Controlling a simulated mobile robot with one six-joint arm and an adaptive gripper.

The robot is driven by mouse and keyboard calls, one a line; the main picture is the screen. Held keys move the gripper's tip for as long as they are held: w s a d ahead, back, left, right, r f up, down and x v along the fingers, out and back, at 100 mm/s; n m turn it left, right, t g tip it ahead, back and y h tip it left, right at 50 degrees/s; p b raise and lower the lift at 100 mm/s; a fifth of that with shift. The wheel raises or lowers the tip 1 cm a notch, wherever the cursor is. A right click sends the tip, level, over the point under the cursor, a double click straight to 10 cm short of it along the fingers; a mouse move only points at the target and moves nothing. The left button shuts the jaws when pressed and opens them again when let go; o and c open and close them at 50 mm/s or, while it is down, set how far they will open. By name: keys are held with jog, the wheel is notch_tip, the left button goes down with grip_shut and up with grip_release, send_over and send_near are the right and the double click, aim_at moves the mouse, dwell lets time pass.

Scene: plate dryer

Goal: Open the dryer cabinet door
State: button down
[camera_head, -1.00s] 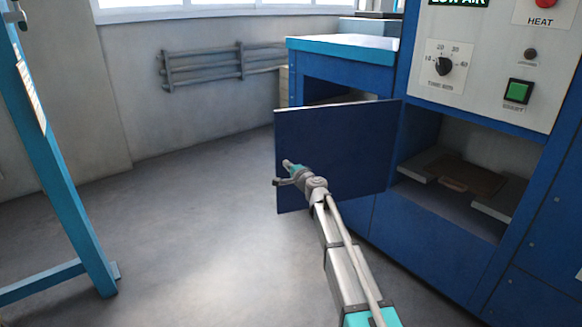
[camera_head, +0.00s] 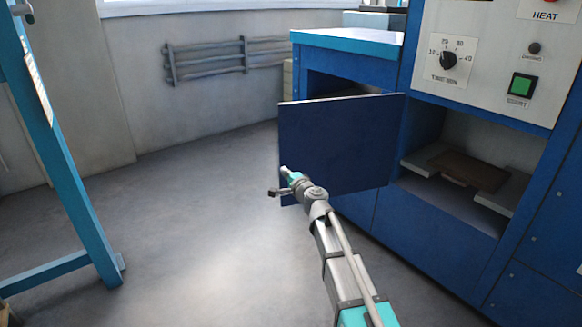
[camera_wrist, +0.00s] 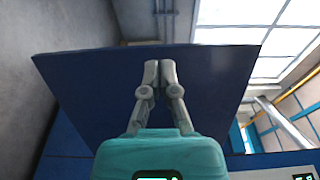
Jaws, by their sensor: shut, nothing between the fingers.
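The dryer cabinet door (camera_head: 345,140) is a dark blue panel. It stands partly open, swung out from the blue cabinet (camera_head: 375,215), with the dark opening (camera_head: 335,86) showing above and behind it. Its free edge is at the left. My gripper (camera_head: 284,169) is in front of the panel, near that free edge. In the wrist view the two grey fingers of my gripper (camera_wrist: 160,65) are together and empty, with the door (camera_wrist: 90,85) spread behind them. I cannot tell whether they touch it.
A blue post frame (camera_head: 70,170) stands at the left. Wall pipes (camera_head: 210,62) run at the back. The control panel (camera_head: 490,60) and an open shelf bay (camera_head: 460,175) are at the right. The grey floor (camera_head: 190,220) left of the door is clear.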

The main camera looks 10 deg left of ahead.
jog(key=shift+s+a, duration=0.25)
jog(key=shift+s, duration=0.55)
jog(key=shift+s+a, duration=0.25)
jog(key=shift+s, duration=0.5)
jog(key=shift+s, duration=0.1)
